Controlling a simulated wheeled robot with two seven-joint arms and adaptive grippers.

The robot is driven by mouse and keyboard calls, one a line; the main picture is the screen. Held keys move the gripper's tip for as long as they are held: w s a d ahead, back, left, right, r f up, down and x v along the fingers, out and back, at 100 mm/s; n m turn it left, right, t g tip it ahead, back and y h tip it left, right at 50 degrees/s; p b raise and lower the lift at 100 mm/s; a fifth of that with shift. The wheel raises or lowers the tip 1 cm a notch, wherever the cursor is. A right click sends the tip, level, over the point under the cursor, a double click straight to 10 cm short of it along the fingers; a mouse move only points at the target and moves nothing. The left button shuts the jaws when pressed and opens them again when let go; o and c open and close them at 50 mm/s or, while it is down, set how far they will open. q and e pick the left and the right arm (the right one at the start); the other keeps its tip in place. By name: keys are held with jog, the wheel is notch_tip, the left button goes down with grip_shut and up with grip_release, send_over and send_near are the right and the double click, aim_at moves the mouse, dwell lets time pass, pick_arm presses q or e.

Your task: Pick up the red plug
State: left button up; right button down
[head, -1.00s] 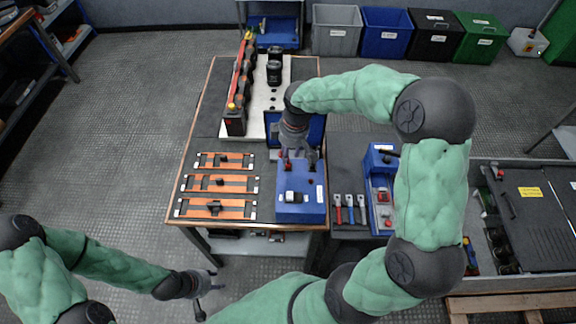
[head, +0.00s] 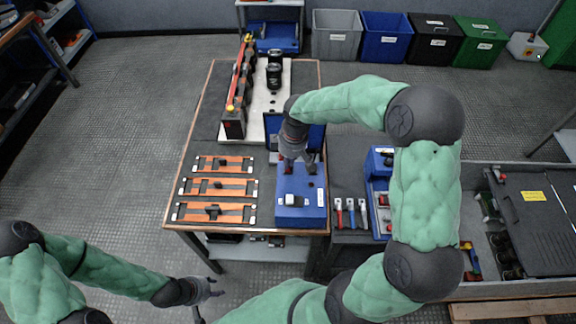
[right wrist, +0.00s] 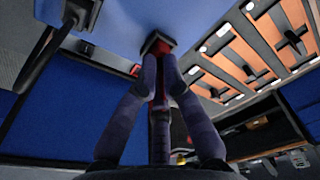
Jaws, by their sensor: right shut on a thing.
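The blue box (head: 302,212) stands at the near right of the wooden-edged table, with red parts on its top near its back. My right gripper (head: 298,164) reaches down over the back of this box. In the right wrist view my right gripper (right wrist: 161,82) is shut on the red plug (right wrist: 157,93), whose red body shows between the fingers. The plug's end meets a dark square socket (right wrist: 157,42) on the box; whether it is still seated I cannot tell. My left gripper (head: 213,288) is empty and open, low in front of the table.
Orange strips (head: 215,188) lie on the table left of the box. A row of dark capacitors (head: 240,90) stands behind on a pale board. The box's raised blue lid (head: 316,137) is close behind my right gripper. Red- and blue-handled tools (head: 350,212) lie to the right.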

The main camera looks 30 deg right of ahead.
jog(key=shift+r, duration=0.15)
jog(key=shift+r+p, duration=0.5)
jog(key=shift+r, duration=0.15)
jog(key=s+a+r+p, duration=0.1)
jog(key=a+r+p, duration=0.4)
jog(key=a+r, duration=0.6)
jog(key=a, duration=0.3)
jog(key=shift+s+r, duration=0.25)
jog(key=shift+s, duration=0.05)
jog(key=shift+w+d, duration=0.1)
jog(key=shift+d, duration=0.05)
jog(key=w+d+p, duration=0.2)
jog(key=w+d, duration=0.3)
jog(key=d, duration=0.3)
jog(key=w+d+p, duration=0.2)
jog(key=w+d, duration=0.4)
jog(key=d, duration=0.2)
jog(key=shift+d+f+p, duration=0.25)
jog(key=shift+d+p, duration=0.1)
jog(key=shift+p, duration=0.05)
dwell(1.3)
jog(key=shift+p, duration=0.35)
dwell(0.4)
